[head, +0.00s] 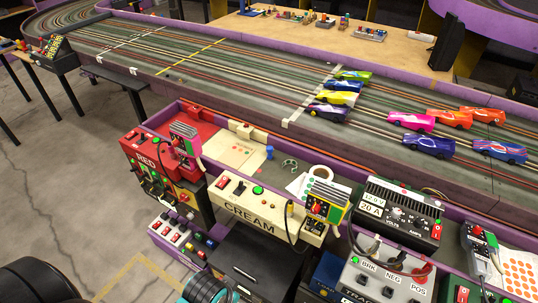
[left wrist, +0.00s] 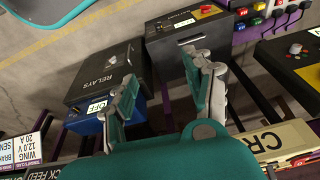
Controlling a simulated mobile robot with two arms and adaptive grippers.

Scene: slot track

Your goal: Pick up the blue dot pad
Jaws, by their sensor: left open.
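I cannot make out a blue dot pad for certain in either view. In the head view a sheet with orange dots (head: 520,270) lies at the far right. A small blue object (head: 270,153) stands beside the cream tray by the track, too small to identify. My left gripper (left wrist: 160,75) is open and empty in the left wrist view, its two fingers apart in front of a black box. Teal and black parts of my left arm show at the bottom of the head view. My right gripper is not in view.
The red control box (head: 150,160), cream panel (head: 250,217) and black power supply (head: 397,215) line the track's near edge. Several toy cars stand on the slot track (head: 230,75). The left wrist view shows the RELAYS box (left wrist: 105,75) and a blue box (left wrist: 90,122) near the fingers.

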